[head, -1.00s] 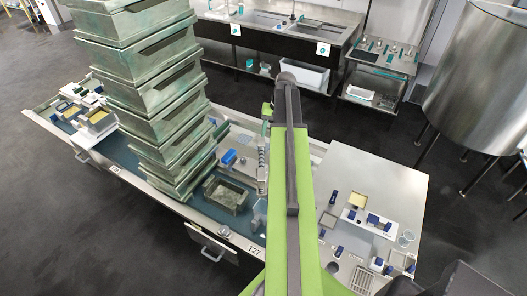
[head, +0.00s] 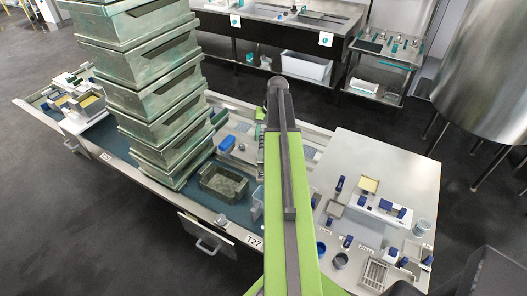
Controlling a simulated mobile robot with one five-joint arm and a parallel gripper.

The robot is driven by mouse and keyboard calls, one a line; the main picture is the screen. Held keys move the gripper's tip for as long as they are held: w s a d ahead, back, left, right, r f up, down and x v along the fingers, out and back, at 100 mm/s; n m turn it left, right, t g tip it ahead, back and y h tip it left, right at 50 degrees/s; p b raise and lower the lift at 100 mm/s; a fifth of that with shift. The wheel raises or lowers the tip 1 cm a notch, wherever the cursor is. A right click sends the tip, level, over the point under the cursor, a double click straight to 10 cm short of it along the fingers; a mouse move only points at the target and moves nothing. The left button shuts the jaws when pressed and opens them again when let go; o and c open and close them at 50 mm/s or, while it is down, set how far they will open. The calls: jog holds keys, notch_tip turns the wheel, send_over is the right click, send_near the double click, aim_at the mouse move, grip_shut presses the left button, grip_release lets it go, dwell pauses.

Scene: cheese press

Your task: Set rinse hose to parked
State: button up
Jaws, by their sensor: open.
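My green and dark grey arm (head: 285,190) reaches up the middle of the head view, over the long workbench (head: 175,207). Its far end (head: 277,86) is a rounded grey joint; my gripper does not show and is hidden beyond the arm. A narrow grey ribbed piece (head: 261,143) shows close to the arm's left edge, mostly covered. It may be the rinse hose, but I cannot tell for sure. No parking holder for the hose can be made out.
A tall stack of green-grey crates (head: 150,100) stands on the bench at left. A small grey-green tray (head: 223,183) and a blue item (head: 226,144) lie beside it. A drawer (head: 205,236) juts from the front. A steel vat (head: 487,65) stands at right.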

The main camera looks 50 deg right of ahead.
aim_at(262, 143)
jog(key=f, duration=0.1)
jog(key=f+b, duration=0.1)
jog(key=f, duration=0.1)
jog(key=shift+w+a, duration=0.2)
jog(key=shift+r, duration=0.1)
grip_shut()
dwell(1.0)
